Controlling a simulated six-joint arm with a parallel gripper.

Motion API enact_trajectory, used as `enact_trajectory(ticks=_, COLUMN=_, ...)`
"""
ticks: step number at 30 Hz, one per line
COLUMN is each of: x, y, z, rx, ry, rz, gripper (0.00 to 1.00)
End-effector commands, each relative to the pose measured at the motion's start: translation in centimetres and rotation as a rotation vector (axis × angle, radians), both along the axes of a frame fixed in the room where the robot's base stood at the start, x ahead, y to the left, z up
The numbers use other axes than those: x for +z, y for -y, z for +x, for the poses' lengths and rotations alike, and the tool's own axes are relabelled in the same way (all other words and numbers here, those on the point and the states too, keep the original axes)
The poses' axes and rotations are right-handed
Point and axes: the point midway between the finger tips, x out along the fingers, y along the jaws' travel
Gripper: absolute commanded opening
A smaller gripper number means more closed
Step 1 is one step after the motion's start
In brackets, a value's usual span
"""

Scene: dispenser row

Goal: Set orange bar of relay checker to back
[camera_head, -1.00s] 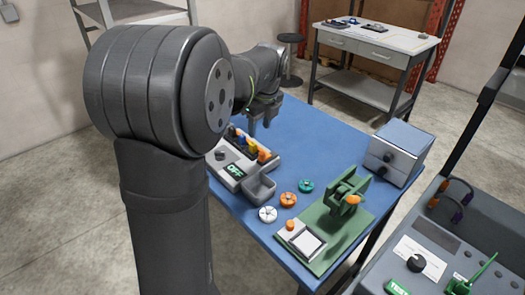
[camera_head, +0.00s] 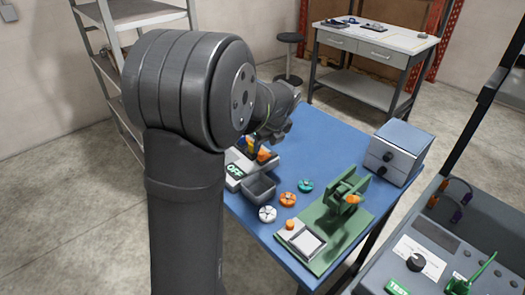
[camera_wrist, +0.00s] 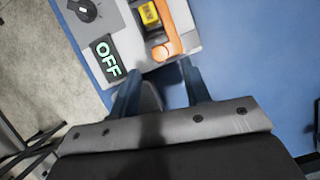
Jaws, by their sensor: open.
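The relay checker (camera_head: 234,172) is a light grey box at the left edge of the blue table, partly hidden behind my arm in the head view. Its display (camera_wrist: 107,58) reads OFF. The orange bar (camera_wrist: 176,26) lies at the right of a yellow part (camera_wrist: 149,13) in the wrist view. The orange bar also shows in the head view (camera_head: 264,155). My gripper (camera_wrist: 160,76) is open, with its two fingers just below the orange bar's near end in the wrist view. No contact with the bar is clear, and nothing is held.
A grey bin (camera_head: 259,188) stands beside the checker. White (camera_head: 268,214), orange (camera_head: 288,199) and teal (camera_head: 306,186) round pieces lie near it. A green fixture (camera_head: 345,205) and a grey box (camera_head: 397,152) stand to the right. The table's back part (camera_head: 330,135) is clear.

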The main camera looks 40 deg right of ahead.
Motion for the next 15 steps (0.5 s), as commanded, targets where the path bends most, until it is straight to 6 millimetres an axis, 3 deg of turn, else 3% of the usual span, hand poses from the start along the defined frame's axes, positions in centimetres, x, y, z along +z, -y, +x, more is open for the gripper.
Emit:
enact_trajectory(ticks=6, x=-3.4, y=0.2, z=1.4, rx=0.001, ry=-0.001, rz=0.002, gripper=0.43)
enact_trajectory(ticks=15, x=-4.7, y=0.4, z=1.9, rx=0.001, ry=0.0, rz=0.0, gripper=0.43)
